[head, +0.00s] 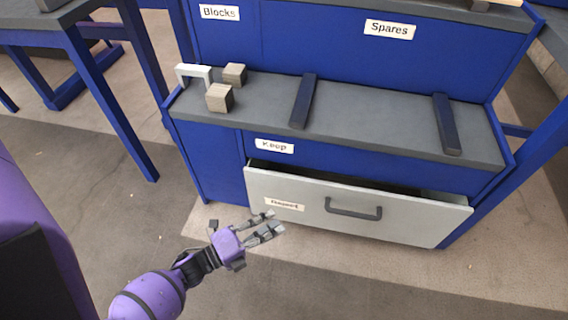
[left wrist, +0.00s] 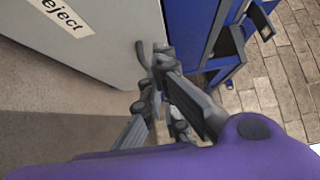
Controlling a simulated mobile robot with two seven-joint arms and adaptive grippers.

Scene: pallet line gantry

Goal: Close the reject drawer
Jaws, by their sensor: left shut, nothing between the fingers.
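The reject drawer (head: 400,217) is a light grey drawer at the bottom of the blue cabinet, standing partly open with a dark gap above its front. Its dark bar handle (head: 353,209) is on the middle of the front, and a white label is at its left. In the left wrist view the drawer front (left wrist: 98,48) fills the upper left, with "eject" readable on the label. My left gripper (head: 276,222) is shut and empty, just in front of the drawer's left part, below the label. In the left wrist view its fingers (left wrist: 160,75) are near the handle; contact cannot be told. My right gripper is not in view.
Above the drawer, a grey shelf (head: 375,122) holds two dark bars, two wooden blocks (head: 220,98) and a white bracket (head: 194,73). "Keep", "Blocks" and "Spares" labels mark the blue cabinet. A blue-legged table (head: 105,95) stands at left. Floor before the drawer is clear.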

